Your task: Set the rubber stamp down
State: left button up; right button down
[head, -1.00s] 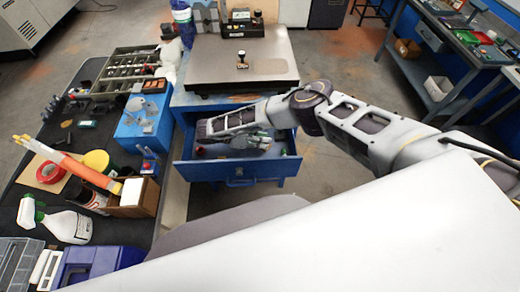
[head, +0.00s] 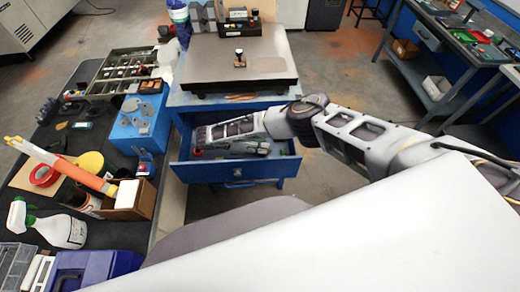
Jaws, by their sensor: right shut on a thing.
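My right arm comes in from the right and reaches over the open blue drawer (head: 225,172). My right gripper (head: 258,149) is low inside the drawer, partly under my forearm. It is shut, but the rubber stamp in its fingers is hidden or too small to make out. I cannot tell whether it touches the drawer floor. My left gripper is not in view.
Above the drawer is a grey surface plate (head: 205,68) with a small black-topped object (head: 240,59) on it. A small red item (head: 197,153) lies at the drawer's left. The left bench holds a blue box (head: 130,130) and a spray bottle (head: 62,230).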

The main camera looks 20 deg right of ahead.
jog(key=shift+f+b, duration=0.65)
jog(key=shift+f, duration=0.65)
jog(key=shift+f, duration=0.1)
jog(key=c, duration=1.3)
grip_release()
jog(key=shift+o, duration=0.2)
jog(key=shift+a+r, duration=0.1)
jog(key=shift+r, duration=0.15)
jog(key=shift+p+v, duration=0.6)
jog(key=shift+v, duration=5.3)
